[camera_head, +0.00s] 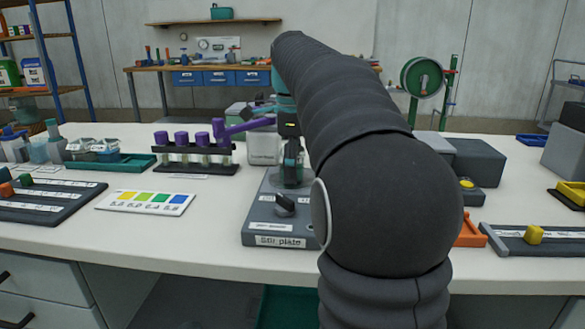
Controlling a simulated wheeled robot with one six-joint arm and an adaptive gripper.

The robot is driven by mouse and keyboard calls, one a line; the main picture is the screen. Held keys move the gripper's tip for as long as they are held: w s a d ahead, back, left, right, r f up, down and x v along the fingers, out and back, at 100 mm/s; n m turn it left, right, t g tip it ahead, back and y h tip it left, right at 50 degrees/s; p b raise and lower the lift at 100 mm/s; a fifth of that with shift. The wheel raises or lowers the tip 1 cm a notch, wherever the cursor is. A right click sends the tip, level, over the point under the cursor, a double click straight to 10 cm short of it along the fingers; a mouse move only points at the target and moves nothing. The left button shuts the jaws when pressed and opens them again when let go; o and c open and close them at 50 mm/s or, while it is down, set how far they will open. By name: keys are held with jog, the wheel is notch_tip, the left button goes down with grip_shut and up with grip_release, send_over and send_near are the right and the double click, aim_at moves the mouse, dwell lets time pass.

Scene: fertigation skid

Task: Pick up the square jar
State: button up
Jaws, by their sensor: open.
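A small clear jar-like vessel (293,165) stands upright on the grey stir plate (262,228), partly hidden by my arm. I cannot tell whether it is the square jar. My gripper (290,143) points down right above this vessel, with its jaws open. The fingertips are small and dark, and I cannot tell whether they reach around the vessel or touch it. Other clear containers (40,150) stand at the far left of the bench, too small to tell their shape. My dark arm hides the bench to the right of the stir plate.
A black rack with purple-capped tubes (196,168) stands left of my gripper. A white box (263,150) is behind the stir plate. A colour card (146,202) lies at front left. Grey boxes (474,162) and an orange part (469,231) are on the right.

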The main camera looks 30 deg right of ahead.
jog(key=c, duration=0.9)
jog(key=shift+r, duration=0.1)
